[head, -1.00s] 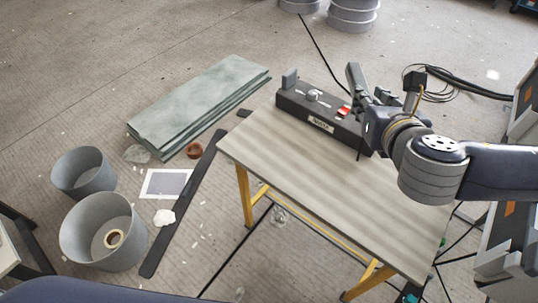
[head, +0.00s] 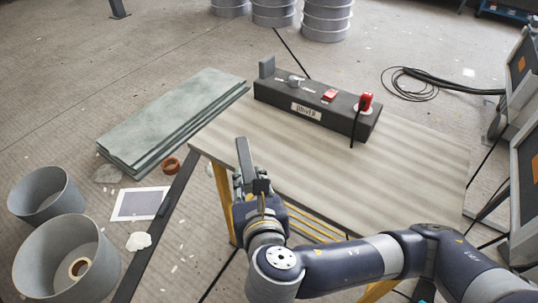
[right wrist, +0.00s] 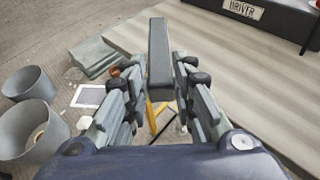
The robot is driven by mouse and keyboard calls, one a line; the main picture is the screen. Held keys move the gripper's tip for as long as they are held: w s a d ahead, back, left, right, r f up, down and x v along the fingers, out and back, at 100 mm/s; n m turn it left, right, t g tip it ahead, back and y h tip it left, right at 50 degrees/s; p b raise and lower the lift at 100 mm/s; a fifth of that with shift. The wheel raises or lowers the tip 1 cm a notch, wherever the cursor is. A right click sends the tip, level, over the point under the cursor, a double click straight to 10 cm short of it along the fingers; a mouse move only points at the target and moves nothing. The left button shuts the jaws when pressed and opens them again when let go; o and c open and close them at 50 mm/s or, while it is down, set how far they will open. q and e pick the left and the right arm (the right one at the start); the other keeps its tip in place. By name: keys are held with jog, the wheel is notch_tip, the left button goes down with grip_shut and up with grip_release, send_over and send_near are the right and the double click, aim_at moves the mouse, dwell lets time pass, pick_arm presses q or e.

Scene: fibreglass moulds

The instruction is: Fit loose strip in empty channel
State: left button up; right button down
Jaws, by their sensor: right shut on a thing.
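My right gripper (head: 250,184) is shut on a flat grey strip (head: 244,156), in front of the table's left front edge. In the right wrist view the strip (right wrist: 159,58) stands up between the two fingers (right wrist: 160,82), its far end free. A long dark box (head: 316,107) with a "DRIVER" label lies along the back of the table. A grey upright piece (head: 267,66) stands at its left end. I cannot make out an empty channel in these views. My left gripper is not in view.
The wooden table top (head: 400,165) is clear in front of the box. A red knob (head: 366,102) sits at the box's right end, with a red switch (head: 329,96) beside it. Grey-green boards (head: 175,115) and grey buckets (head: 68,255) are on the floor at left.

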jog(key=w+d, duration=0.1)
jog(key=w, duration=0.3)
jog(key=w+d+f+b, duration=0.1)
jog(key=w+d, duration=0.1)
jog(key=w, duration=0.2)
jog(key=w+d, duration=0.2)
jog(key=w, duration=0.1)
jog(key=shift+w+f, duration=0.15)
jog(key=shift+w, duration=0.25)
notch_tip(320, 180, down, 3)
jog(key=shift+r+b, duration=0.1)
jog(key=shift+b, duration=0.7)
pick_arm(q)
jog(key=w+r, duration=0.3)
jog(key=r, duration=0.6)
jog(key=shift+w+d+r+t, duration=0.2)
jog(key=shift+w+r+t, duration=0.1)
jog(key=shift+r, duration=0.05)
pick_arm(e)
jog(key=shift+f, duration=0.3)
jog(key=shift+f, duration=0.15)
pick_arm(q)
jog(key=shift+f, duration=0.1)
pick_arm(e)
jog(key=c, duration=1.3)
grip_release()
jog(key=shift+c, duration=0.2)
